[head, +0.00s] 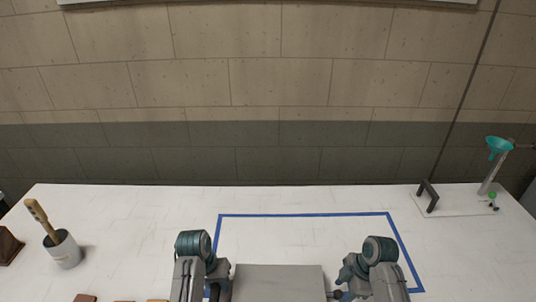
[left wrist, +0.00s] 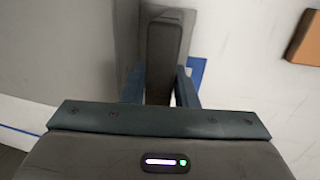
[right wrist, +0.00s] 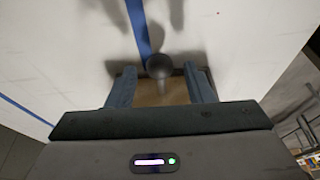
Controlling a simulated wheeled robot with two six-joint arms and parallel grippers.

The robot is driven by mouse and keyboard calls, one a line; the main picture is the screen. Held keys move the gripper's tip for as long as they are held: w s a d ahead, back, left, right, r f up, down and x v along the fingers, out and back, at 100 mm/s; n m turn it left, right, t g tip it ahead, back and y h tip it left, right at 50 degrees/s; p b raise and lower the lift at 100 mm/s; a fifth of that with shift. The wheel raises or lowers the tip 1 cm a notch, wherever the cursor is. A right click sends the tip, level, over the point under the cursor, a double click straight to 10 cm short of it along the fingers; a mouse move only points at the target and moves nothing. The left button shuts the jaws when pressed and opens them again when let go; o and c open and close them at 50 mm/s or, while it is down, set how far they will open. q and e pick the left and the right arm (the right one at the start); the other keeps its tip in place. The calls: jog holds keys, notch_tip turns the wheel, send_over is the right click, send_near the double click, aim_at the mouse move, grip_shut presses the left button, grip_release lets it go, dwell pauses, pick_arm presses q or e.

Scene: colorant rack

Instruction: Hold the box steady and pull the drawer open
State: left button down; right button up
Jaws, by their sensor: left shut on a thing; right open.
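The grey box (head: 280,283) stands at the front middle of the table, cut off by the bottom edge of the head view. My left gripper (head: 218,288) is at its left side. In the left wrist view the fingers are shut on a dark upright grip (left wrist: 163,65) on the box's side. My right gripper (right wrist: 160,88) is open at the box's right side. Whether the fingers touch the knob I cannot tell. The drawer's gap is not visible.
Blue tape (head: 300,214) outlines an area around the box. A grey cup with a wooden-handled tool (head: 63,250) stands at the left. A stand with a teal funnel (head: 498,145) and a dark bracket (head: 428,196) are at the right. The table behind the box is clear.

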aim_at(341, 292)
jog(key=shift+x, duration=1.9)
jog(key=c, duration=1)
jog(key=shift+d, duration=2.2)
